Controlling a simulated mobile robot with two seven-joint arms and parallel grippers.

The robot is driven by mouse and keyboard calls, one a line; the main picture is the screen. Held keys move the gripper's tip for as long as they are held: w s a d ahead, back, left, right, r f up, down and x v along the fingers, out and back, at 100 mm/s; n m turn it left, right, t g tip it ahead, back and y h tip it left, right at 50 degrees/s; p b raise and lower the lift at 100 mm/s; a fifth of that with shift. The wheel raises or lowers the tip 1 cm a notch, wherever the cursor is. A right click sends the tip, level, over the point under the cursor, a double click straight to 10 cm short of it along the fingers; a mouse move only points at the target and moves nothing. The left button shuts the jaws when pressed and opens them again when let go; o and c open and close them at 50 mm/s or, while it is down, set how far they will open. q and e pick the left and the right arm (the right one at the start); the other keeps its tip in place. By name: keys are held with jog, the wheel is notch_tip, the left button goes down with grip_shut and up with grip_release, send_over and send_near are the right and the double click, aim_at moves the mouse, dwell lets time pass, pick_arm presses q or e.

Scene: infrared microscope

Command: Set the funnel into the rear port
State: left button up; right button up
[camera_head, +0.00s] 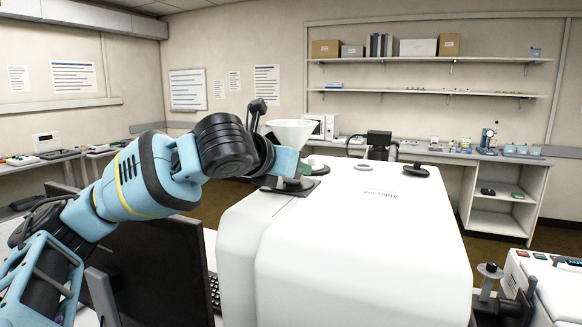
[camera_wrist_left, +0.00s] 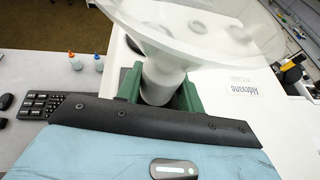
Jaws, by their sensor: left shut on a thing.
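The white funnel (camera_head: 291,131) is upright, wide mouth up, above the far left part of the white microscope housing (camera_head: 362,235). My left gripper (camera_head: 303,168) is shut on the funnel's stem. In the left wrist view the green fingers of the left gripper (camera_wrist_left: 158,92) flank the stem of the funnel (camera_wrist_left: 165,75), and its translucent cone spreads over the top of the picture. A dark square plate with a grey round fitting, probably the rear port (camera_head: 290,186), lies just below the gripper. The stem's lower end is hidden, so I cannot tell whether it touches the port. My right gripper is not in view.
A grey round cap (camera_head: 367,167) and a black knob (camera_head: 415,170) are on the housing to the right. A dark monitor (camera_head: 160,270) and a keyboard (camera_head: 213,290) stand left of the housing. The housing's near top is clear.

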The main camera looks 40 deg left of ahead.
pick_arm(q)
jog(key=shift+s+d+f, duration=0.1)
jog(key=shift+s+f, duration=0.1)
jog(key=shift+f, duration=0.15)
jog(key=shift+r, duration=0.2)
dwell(0.8)
jog(key=shift+f, duration=0.15)
jog(key=o, duration=1.5)
jog(key=shift+s, duration=0.1)
jog(key=shift+v, duration=3.45)
